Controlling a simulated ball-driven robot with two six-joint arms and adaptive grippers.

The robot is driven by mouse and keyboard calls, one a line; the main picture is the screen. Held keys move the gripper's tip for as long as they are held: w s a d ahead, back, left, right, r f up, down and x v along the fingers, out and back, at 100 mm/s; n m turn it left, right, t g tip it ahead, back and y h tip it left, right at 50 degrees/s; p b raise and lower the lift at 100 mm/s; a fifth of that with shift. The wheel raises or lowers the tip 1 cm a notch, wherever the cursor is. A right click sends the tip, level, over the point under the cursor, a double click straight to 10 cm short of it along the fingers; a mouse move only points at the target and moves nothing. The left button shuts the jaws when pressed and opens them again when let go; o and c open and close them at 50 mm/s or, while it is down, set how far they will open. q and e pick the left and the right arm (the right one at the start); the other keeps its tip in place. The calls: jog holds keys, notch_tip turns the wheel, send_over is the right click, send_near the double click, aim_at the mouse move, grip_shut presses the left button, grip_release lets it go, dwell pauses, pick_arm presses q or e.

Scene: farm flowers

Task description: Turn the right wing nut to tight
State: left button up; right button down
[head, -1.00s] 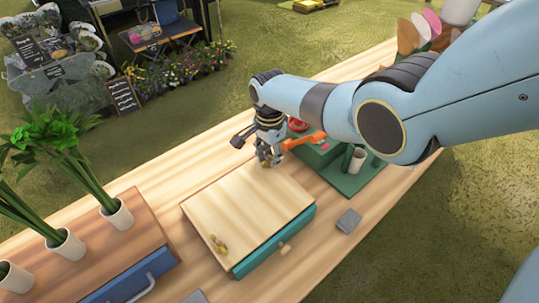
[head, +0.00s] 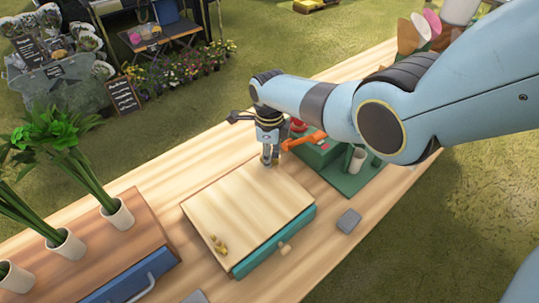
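A brass wing nut (head: 219,245) stands on the near left corner of a light wooden board (head: 245,215) that tops a box with a teal drawer front. My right gripper (head: 270,162) points down at the board's far corner, fingertips at about board height. No second wing nut can be made out; the fingers cover that corner. The fingers look close together, but whether they are shut on something cannot be told. My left gripper is not in view.
A green tray (head: 362,183) with a white cup and an orange-handled tool (head: 303,140) lies right of my gripper. A grey block (head: 349,221) sits right of the box. Potted plants (head: 118,214) stand on a brown cabinet at left.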

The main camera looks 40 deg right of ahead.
jog(key=m, duration=0.3)
jog(key=shift+m, duration=2.2)
jog(key=c, duration=1.1)
grip_release()
jog(key=shift+c, duration=0.2)
jog(key=shift+r, duration=3.75)
